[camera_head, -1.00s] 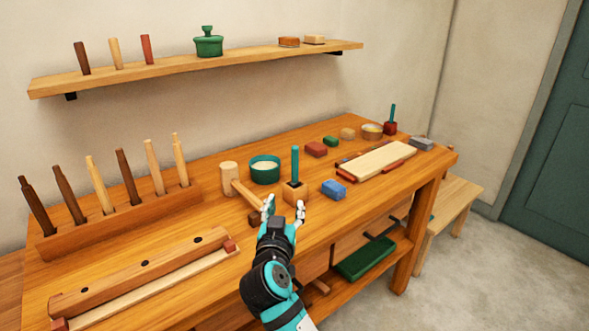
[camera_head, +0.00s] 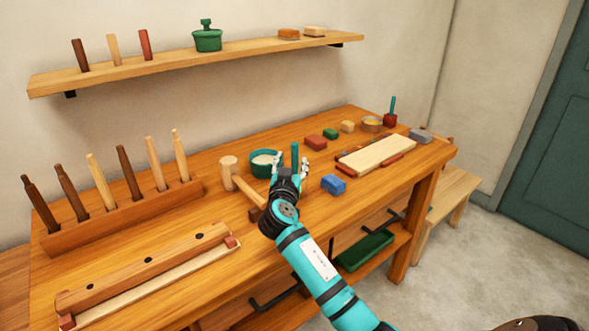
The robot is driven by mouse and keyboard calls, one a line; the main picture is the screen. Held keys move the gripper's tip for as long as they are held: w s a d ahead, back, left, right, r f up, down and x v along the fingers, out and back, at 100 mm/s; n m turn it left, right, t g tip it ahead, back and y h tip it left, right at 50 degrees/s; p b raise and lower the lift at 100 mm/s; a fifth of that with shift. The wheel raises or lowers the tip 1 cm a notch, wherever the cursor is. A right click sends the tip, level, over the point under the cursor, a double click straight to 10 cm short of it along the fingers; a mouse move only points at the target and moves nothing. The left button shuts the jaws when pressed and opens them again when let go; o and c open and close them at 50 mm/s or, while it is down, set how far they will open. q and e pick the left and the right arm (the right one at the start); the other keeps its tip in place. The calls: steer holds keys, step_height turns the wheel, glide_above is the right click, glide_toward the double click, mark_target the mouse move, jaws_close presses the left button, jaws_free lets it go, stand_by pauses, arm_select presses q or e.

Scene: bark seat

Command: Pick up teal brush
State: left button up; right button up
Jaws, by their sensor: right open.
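The teal brush (camera_head: 295,156) stands upright on the workbench, its handle showing between the fingers of my right gripper (camera_head: 291,165). The wooden block-like base seen under the handle is now hidden behind the gripper. My right gripper is open, with one finger on each side of the handle in the picture; I cannot tell whether they touch it. A second teal handle (camera_head: 392,104) stands in a red block or cup (camera_head: 390,120) at the far right end of the bench. My left gripper is not in view.
A teal bowl (camera_head: 261,169) stands just left of the gripper, with a wooden mallet (camera_head: 240,184) beside it. A blue block (camera_head: 334,184) lies to the right. A pale board (camera_head: 380,154) lies farther right. A tool rack (camera_head: 120,219) fills the bench's left.

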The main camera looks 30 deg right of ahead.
mark_target(294, 158)
steer(key=x, duration=0.4)
steer(key=shift+s+d+p, duration=0.15)
steer(key=shift+p, duration=0.25)
steer(key=shift+d, duration=0.1)
steer(key=shift+c, duration=0.5)
jaws_close()
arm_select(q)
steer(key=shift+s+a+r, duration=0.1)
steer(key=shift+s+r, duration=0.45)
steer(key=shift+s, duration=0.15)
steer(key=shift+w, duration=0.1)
